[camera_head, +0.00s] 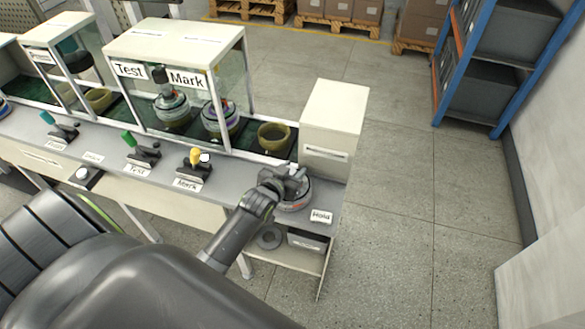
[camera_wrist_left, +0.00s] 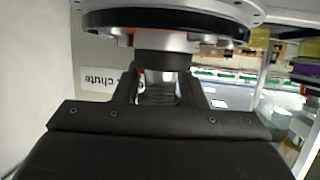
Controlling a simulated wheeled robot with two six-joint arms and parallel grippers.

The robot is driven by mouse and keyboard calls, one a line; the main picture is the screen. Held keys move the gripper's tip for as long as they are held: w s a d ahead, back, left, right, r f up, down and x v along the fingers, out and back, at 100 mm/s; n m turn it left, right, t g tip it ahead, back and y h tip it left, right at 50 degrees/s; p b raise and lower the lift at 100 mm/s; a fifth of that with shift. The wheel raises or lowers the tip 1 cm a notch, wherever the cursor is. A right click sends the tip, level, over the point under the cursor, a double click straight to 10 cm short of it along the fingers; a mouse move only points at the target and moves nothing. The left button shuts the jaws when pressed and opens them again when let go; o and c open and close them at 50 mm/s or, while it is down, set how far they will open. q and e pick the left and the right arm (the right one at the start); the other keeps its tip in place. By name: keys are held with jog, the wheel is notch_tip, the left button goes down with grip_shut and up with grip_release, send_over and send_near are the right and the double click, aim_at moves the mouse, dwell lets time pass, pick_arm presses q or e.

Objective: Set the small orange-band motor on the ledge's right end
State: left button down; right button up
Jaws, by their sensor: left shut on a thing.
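The small motor (camera_head: 295,204) is a round grey hub with an orange-red trace on its side, at the right end of the grey ledge (camera_head: 240,184). My left gripper (camera_head: 287,182) is over it and shut on its central stub. In the left wrist view the motor's dark-rimmed disc (camera_wrist_left: 165,20) fills the top, with a thin orange line near the hub, and my fingers (camera_wrist_left: 160,88) close around the stub. I cannot tell whether the motor touches the ledge. A "Hold" label (camera_head: 321,216) lies just right of it. My right gripper is not in view.
A white cabinet (camera_head: 333,115) stands behind the ledge's right end. Glass booths hold a motor (camera_head: 172,110), a purple-banded motor (camera_head: 221,118) and an olive ring (camera_head: 274,137). Levers (camera_head: 196,158) stand on the ledge to the left. A lower shelf (camera_head: 290,258) is below. Floor is open at right.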

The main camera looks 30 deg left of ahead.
pick_arm(q)
jog(key=shift+w+r, duration=0.1)
jog(key=shift+r, duration=0.05)
jog(key=c, duration=1.3)
grip_release()
jog(key=shift+f, duration=0.25)
jog(key=o, duration=0.4)
jog(key=shift+s+r, duration=0.2)
jog(key=b+v, duration=0.1)
jog(key=v, duration=1.1)
jog(key=shift+w, duration=0.1)
